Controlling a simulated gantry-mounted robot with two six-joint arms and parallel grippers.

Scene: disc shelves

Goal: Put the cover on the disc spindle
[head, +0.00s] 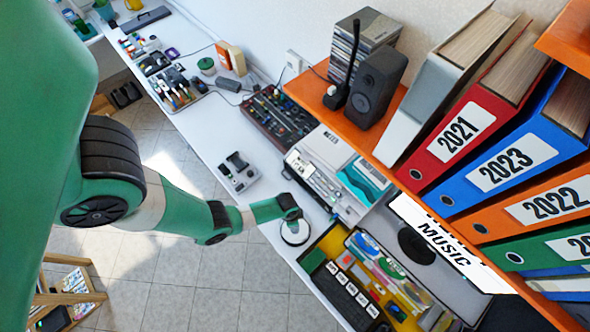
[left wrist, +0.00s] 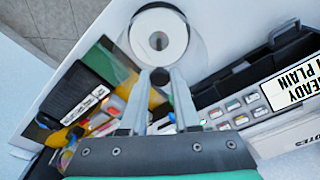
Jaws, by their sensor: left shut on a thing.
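My left gripper (head: 292,216) is over the white counter, at the far end of the green arm. In the left wrist view its two fingers (left wrist: 160,80) are shut on a small dark round knob, which I take to be the top of the cover (left wrist: 160,76). The rest of the cover is clear or hidden and hard to make out. The disc spindle (left wrist: 146,29) shows as a white ring of discs with a grey centre, just beyond the fingertips. In the head view the spindle (head: 295,238) is a small white round directly below the gripper, partly hidden by it. My right gripper is not in view.
A yellow-lined case (head: 318,262) with colourful items stands right beside the spindle. A white box-like device (head: 318,160) stands behind it. An orange shelf (head: 330,118) with speakers and binders overhangs at the right. The counter left of the spindle is fairly clear.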

